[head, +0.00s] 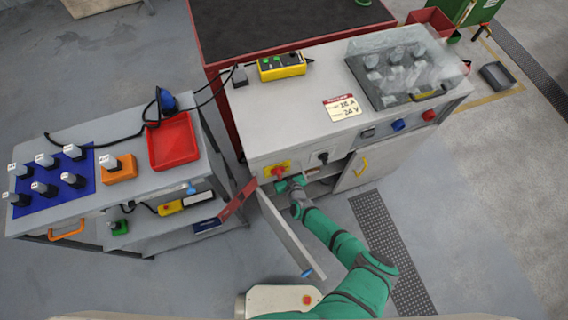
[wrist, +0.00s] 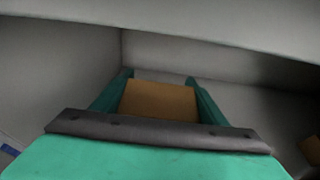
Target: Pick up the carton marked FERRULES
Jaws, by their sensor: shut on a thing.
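In the wrist view my gripper (wrist: 160,96) is shut on a brown carton (wrist: 158,101), which sits between its two green fingers. No marking shows on the face of this carton that I can see, so I cannot read FERRULES on it. The carton is inside a grey-walled compartment.
The left cabinet door (head: 284,232) stands open beside my arm. Another brown thing (wrist: 311,150) shows at the right edge of the wrist view. A cart (head: 130,195) with a red tray (head: 173,142) stands on the left. A clear cover (head: 405,65) sits on the table top.

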